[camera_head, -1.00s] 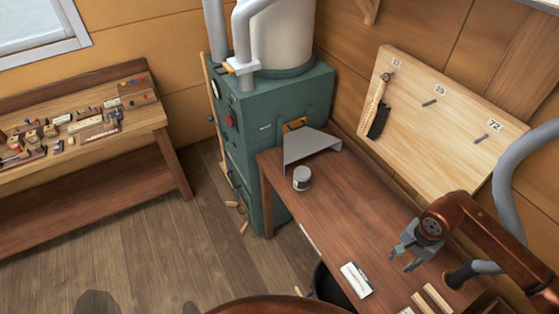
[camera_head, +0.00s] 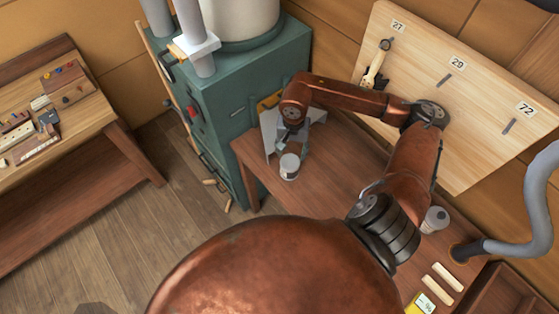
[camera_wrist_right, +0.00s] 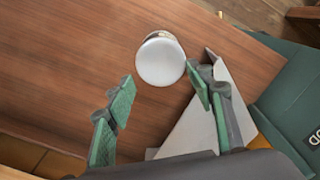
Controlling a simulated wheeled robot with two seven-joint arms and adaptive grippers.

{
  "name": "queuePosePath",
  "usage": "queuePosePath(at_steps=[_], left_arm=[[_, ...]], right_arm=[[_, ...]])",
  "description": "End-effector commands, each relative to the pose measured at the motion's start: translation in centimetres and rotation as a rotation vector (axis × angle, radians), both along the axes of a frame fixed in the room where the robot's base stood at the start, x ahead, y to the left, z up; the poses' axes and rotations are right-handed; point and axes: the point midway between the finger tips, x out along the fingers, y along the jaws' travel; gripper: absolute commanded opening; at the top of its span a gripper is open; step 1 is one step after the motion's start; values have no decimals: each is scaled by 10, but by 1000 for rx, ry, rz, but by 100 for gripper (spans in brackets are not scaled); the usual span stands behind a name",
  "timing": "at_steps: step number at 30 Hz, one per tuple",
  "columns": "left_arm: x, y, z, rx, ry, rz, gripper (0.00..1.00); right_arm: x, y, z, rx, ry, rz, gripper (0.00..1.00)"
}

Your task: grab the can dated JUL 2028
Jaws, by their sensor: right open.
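A small can (camera_head: 290,166) with a pale lid stands upright near the left end of the brown workbench (camera_head: 345,180). It also shows from above in the right wrist view (camera_wrist_right: 160,60). No date can be read on it. My right gripper (camera_head: 291,146) is open just behind and above this can. In the right wrist view the can lies just beyond the two green-padded fingertips, nearer the right one, not clamped. A second grey can (camera_head: 435,220) stands farther right on the bench, partly behind my arm; its date cannot be read either. My left gripper is out of view.
A bent grey metal sheet (camera_wrist_right: 212,108) stands beside the can, close to the right finger. The green stove (camera_head: 225,100) is behind the bench's left end. A pegboard (camera_head: 470,95) leans at the back. Wooden strips (camera_head: 443,284) and a yellow label (camera_head: 420,304) lie right.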

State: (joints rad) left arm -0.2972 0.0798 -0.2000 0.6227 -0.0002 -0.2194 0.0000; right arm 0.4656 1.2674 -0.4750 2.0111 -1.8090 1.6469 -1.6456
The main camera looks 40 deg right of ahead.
Motion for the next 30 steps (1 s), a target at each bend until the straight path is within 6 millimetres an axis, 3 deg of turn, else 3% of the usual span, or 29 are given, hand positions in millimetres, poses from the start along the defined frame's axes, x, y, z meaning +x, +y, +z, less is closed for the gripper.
queuePosePath(at_steps=[10,16,24,30], left_arm=[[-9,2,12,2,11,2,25],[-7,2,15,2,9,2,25],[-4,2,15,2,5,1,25],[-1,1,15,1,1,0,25]], right_arm=[[2,7,-41,4,3,11,74],[2,5,-65,1,0,11,74],[2,4,-69,0,-1,9,74],[2,4,-68,0,-1,8,60]])
